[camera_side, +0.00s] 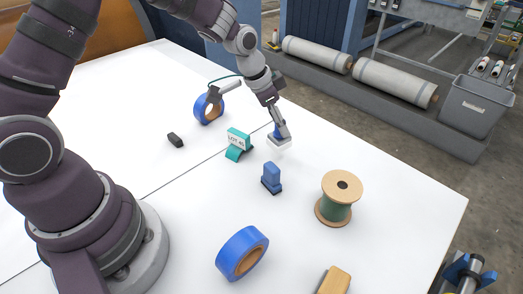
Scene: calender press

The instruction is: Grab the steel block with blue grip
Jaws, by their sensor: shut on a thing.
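The steel block with blue grip (279,145) is a pale, flat block with a small blue grip on top, right of the middle of the white table. My gripper (279,131) points down over it and is shut on its blue grip. The fingers hide part of the grip. I cannot tell whether the block touches the table or hangs just above it.
Nearby stand a teal tape-like holder (238,142), a blue block on a dark base (271,178) and a green wire spool (337,205). Blue tape rolls (243,252) (202,108) and a small black item (175,140) lie around. The right table corner is clear.

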